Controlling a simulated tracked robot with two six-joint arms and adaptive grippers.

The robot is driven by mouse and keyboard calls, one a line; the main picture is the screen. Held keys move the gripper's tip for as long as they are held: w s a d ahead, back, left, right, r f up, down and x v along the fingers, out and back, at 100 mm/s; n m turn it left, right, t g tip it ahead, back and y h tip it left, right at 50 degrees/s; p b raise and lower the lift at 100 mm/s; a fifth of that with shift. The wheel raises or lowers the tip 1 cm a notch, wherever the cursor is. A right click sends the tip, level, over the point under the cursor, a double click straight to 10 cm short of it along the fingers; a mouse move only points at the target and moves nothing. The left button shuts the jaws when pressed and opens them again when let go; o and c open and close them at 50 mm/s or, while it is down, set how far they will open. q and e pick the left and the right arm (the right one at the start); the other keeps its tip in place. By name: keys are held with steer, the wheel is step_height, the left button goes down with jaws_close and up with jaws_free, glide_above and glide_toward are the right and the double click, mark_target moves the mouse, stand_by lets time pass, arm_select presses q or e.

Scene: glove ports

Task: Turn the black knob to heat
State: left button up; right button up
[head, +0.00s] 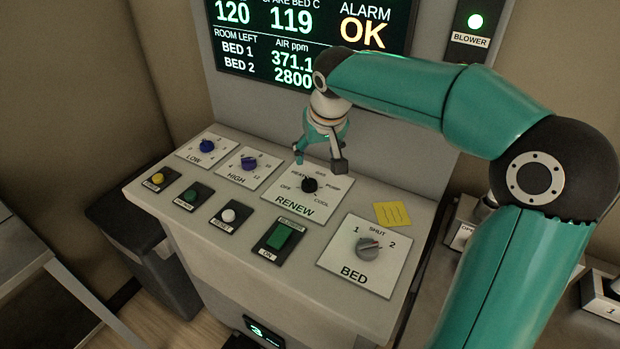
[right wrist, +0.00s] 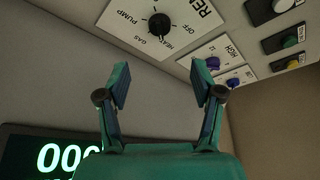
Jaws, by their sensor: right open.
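The black knob (head: 310,184) sits on the white RENEW plate (head: 293,209), with OFF, HEAT, GAS, PUMP and COOL marked around it. It also shows in the right wrist view (right wrist: 160,24), at the top middle. I cannot tell clearly which mark its pointer faces. My right gripper (head: 320,160) is open and empty, above and a little behind the knob, not touching it. In the right wrist view its two fingers (right wrist: 160,80) are spread apart, with the knob beyond the gap between them. My left gripper is not in view.
The grey BED knob (head: 368,247) and a yellow note (head: 392,214) are to the right. Several buttons line the front, including a green switch (head: 279,236). A screen (head: 290,45) stands behind.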

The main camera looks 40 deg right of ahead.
mark_target(310, 182)
steer(key=p+x, duration=0.1)
steer(key=x, duration=1.3)
steer(key=shift+w+f+p, duration=0.1)
steer(key=shift+w+p, duration=0.05)
steer(key=shift+p, duration=0.15)
steer(key=c, duration=1.1)
steer(key=shift+c, duration=0.2)
